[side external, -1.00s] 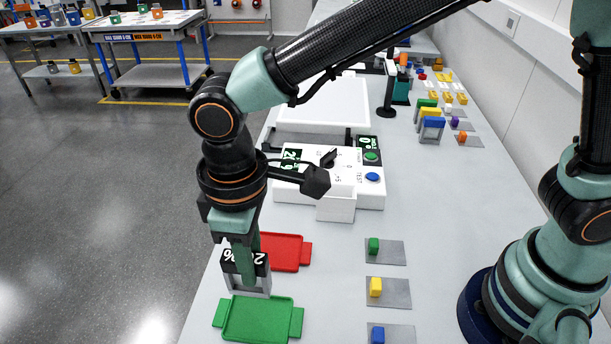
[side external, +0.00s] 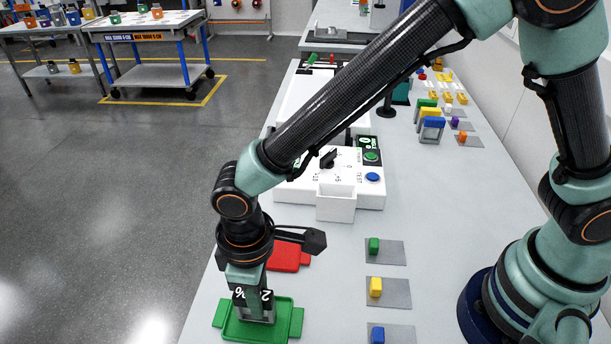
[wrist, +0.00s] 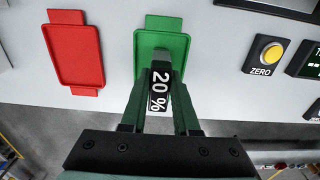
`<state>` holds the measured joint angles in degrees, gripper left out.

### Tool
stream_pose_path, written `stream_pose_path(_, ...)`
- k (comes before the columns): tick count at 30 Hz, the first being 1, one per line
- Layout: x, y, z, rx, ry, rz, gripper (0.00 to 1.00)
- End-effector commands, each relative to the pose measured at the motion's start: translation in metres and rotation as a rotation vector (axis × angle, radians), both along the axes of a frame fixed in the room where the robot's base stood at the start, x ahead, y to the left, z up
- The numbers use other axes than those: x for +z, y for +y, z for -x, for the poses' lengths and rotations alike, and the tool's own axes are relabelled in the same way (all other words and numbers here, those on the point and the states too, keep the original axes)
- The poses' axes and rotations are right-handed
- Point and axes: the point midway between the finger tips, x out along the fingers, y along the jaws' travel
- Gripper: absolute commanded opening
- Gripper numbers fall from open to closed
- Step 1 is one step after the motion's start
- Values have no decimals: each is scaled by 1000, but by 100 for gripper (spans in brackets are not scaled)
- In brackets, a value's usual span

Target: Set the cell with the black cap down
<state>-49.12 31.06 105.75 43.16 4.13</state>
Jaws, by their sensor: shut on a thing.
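The cell with the black cap (side external: 267,296) is marked "20 %" and has a pale grey, frame-like lower part. My gripper (side external: 254,302) points down and is shut on it. The cell is upright over the middle of the green tray (side external: 286,318), inside its rim in the side view. I cannot tell whether its base touches the tray floor. In the wrist view the "20 %" cap (wrist: 160,88) sits between my two teal fingers, in front of the green tray (wrist: 162,42). My fingers hide part of the cell.
A red tray (side external: 288,257) lies just behind the green one. A white tester (side external: 345,185) with a knob and blue button stands farther back. Grey plates with a green block (side external: 374,245), yellow block (side external: 376,287) and blue block (side external: 378,335) lie to the right. Table between is clear.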

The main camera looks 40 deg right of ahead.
Motion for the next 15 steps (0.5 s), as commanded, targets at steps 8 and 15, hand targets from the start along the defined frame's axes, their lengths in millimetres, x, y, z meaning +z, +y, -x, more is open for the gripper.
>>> stream_pose_path(8,-2,0,0,0,0,0,59)
stream_pose_path(15,-2,0,0,0,0,0,59)
